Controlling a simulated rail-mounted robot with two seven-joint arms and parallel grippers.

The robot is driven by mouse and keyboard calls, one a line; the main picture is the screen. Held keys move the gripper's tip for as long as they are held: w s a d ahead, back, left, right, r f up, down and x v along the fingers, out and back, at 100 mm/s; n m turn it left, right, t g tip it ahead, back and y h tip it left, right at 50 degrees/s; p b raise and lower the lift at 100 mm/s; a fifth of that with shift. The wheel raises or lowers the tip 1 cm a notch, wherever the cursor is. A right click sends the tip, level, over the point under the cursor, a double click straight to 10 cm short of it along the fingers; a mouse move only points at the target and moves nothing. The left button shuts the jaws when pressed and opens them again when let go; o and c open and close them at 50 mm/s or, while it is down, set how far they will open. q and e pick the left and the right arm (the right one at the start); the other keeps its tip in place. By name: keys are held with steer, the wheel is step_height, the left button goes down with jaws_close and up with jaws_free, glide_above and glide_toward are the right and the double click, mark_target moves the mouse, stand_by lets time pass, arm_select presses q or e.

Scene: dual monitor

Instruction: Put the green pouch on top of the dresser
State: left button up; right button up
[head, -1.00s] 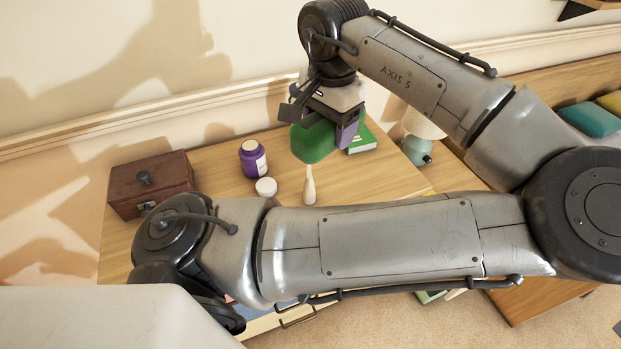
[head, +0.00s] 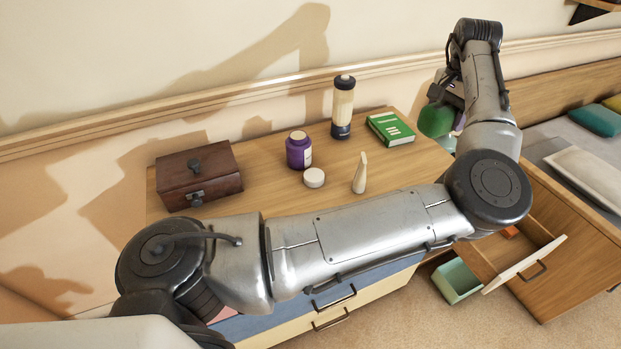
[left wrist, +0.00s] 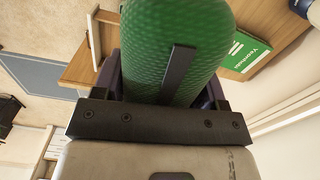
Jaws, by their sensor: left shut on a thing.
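The green pouch (head: 436,121) is a rounded, textured thing held in my left gripper (head: 446,98), beyond the right end of the dresser's wooden top (head: 265,205). The pouch also shows large in the left wrist view (left wrist: 175,45), between the dark fingers. My left gripper is shut on it. In the head view the pouch appears raised beside the dresser's far right corner; its exact height is unclear. My left forearm crosses the dresser's front edge. My right gripper is not in view.
On the dresser top stand a brown box (head: 198,178), purple jar (head: 299,151), white lid (head: 314,177), pale cone (head: 360,173), tall bottle (head: 343,108) and green book (head: 391,129). An open drawer (head: 522,264) sticks out at right. Bare wood lies between the items.

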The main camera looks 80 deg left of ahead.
arm_select(q)
steer(key=w+d+f+m+b, duration=0.1)
steer(key=w+d+f, duration=0.2)
steer(key=w+f, duration=0.45)
steer(key=s+a+f+b, duration=0.1)
steer(key=s+a+f, duration=0.1)
steer(key=s+a+f+b, duration=0.1)
steer(key=s+a+f, duration=0.1)
steer(key=s, duration=0.1)
steer(key=s+a+f+b, duration=0.1)
steer(key=s+a+f, duration=0.1)
steer(key=s+a, duration=0.1)
steer(key=shift+f+b, duration=0.3)
steer(key=shift+b, duration=0.1)
steer(key=shift+s+a+f, duration=0.3)
steer(key=shift+s+a, duration=0.1)
steer(key=shift+a, duration=0.05)
step_height(320, 180, down, 4)
steer(key=shift+f+b, duration=0.1)
steer(key=shift+b, duration=1.05)
steer(key=shift+p, duration=0.35)
steer(key=o, duration=1)
steer(key=shift+f, duration=0.1)
